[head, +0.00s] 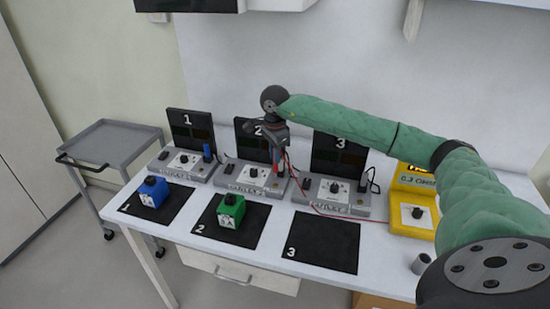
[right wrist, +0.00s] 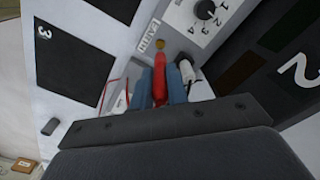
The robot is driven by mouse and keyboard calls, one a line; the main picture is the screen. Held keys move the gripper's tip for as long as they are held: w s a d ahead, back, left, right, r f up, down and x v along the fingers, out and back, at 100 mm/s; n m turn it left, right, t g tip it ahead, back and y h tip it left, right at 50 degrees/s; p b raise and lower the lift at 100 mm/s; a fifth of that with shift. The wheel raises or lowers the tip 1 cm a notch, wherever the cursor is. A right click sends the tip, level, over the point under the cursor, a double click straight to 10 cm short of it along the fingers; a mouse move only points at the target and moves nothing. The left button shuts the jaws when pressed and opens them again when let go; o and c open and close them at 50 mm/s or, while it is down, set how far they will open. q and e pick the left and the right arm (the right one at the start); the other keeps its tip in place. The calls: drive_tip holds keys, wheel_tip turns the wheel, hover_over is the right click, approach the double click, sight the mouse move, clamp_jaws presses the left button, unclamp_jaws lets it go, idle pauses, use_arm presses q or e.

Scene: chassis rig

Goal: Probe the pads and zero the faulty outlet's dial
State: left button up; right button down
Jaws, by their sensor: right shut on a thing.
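My right gripper (head: 277,163) is at the right end of outlet 2's grey station (head: 240,178). In the right wrist view its blue fingers (right wrist: 160,88) are shut on a red probe (right wrist: 159,78), whose tip points at a round gold pad (right wrist: 160,45); I cannot tell if they touch. Outlet 2's dial (right wrist: 205,10) shows beside it. Outlet 1's dial (head: 184,159) and outlet 3's dial (head: 334,188) are in the head view. A yellow meter (head: 408,225) with a dial stands at the right; its display is partly hidden by my arm. My left gripper is not in view.
A blue block (head: 153,192) sits on mat 1 and a green block (head: 231,210) on mat 2. Mat 3 (head: 322,243) is bare. A small grey cylinder (head: 421,263) stands near the front right. A thin red lead crosses the table toward the meter. A grey cart (head: 110,140) stands left.

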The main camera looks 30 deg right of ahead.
drive_tip(key=shift+r+p, duration=0.35)
drive_tip(key=shift+r, duration=1.55)
